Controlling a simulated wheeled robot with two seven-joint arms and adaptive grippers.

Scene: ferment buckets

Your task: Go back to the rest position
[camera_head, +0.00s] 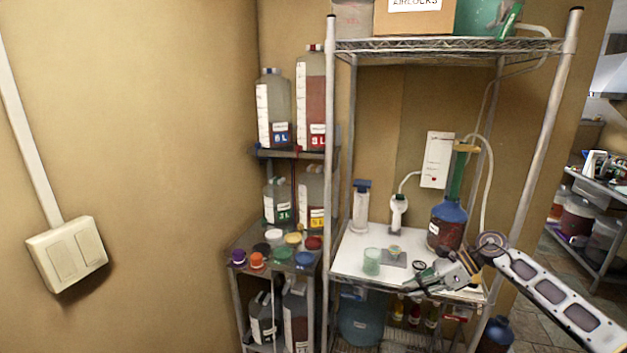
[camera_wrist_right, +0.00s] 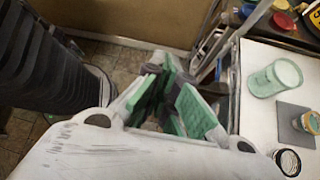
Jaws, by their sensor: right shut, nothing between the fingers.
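My right gripper (camera_head: 416,288) reaches in from the right in the head view, at the front edge of the white shelf top (camera_head: 352,262). In the right wrist view its green-padded fingers (camera_wrist_right: 172,100) are shut with nothing between them. They point down past the shelf edge, towards the tiled floor. A pale green cup (camera_head: 372,261) stands on the shelf left of the gripper and also shows in the right wrist view (camera_wrist_right: 276,78). My left gripper is out of view.
A blue and dark red bottle (camera_head: 447,225) stands behind my right wrist. The rack's front post (camera_head: 330,180) rises left of the gripper. A lower side shelf holds several coloured lids, such as an orange one (camera_head: 257,261). The wall at left is bare around a switch (camera_head: 67,256).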

